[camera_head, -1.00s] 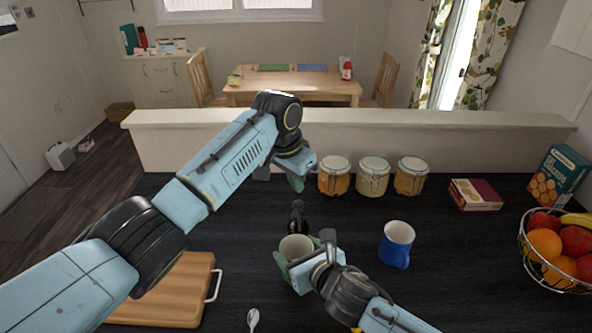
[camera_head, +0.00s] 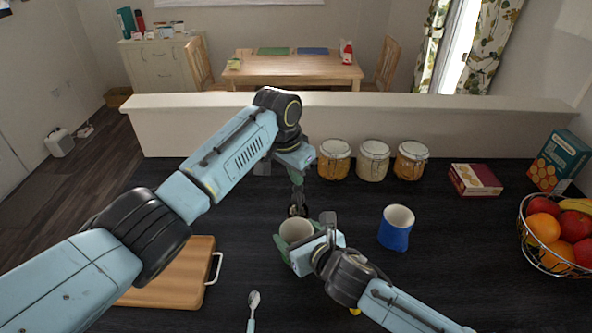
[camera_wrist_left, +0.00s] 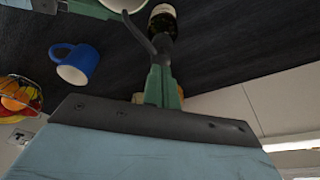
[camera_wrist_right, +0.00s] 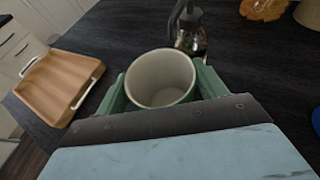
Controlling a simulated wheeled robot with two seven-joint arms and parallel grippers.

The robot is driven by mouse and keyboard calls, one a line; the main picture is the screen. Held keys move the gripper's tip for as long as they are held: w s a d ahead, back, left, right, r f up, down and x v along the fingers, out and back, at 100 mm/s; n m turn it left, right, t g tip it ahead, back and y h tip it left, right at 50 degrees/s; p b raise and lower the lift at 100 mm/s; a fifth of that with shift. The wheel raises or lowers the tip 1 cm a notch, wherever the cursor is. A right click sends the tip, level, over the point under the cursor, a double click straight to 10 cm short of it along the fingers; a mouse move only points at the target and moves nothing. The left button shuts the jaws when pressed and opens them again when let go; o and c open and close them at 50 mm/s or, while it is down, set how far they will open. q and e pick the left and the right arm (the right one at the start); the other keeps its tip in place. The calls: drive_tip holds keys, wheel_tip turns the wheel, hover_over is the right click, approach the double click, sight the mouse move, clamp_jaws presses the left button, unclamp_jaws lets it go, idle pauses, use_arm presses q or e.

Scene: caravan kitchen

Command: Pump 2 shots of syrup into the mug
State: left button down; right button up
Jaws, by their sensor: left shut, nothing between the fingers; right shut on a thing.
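The mug (camera_head: 297,231) has a cream inside and looks green outside. It is upright in my right gripper (camera_head: 316,247), whose fingers are shut on its sides, as the right wrist view shows (camera_wrist_right: 160,78). The dark syrup bottle with a black pump stands just behind the mug (camera_wrist_right: 190,38). In the left wrist view its labelled body (camera_wrist_left: 163,20) and thin curved nozzle (camera_wrist_left: 138,32) show, the nozzle reaching toward the mug's rim. My left gripper (camera_head: 297,180) is shut and empty, fingers pointing down, its tips at the pump top. Whether they touch it is unclear.
A blue mug (camera_head: 396,228) stands to the right. Several lidded jars (camera_head: 373,160), a red box (camera_head: 475,180) and a wire fruit basket (camera_head: 553,235) are farther off. A cutting board (camera_head: 178,275) and spoon (camera_head: 253,308) lie at front left.

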use_arm(q)
drive_tip(key=shift+f, duration=0.65)
drive_tip(key=shift+s+f, duration=0.1)
drive_tip(key=shift+f, duration=0.75)
drive_tip(key=shift+r, duration=3.65)
wheel_tip(320, 180, up, 3)
hover_over(297, 188)
drive_tip(key=shift+a+f, duration=0.15)
drive_tip(key=shift+f, duration=2.7)
drive_tip(key=shift+f, duration=0.15)
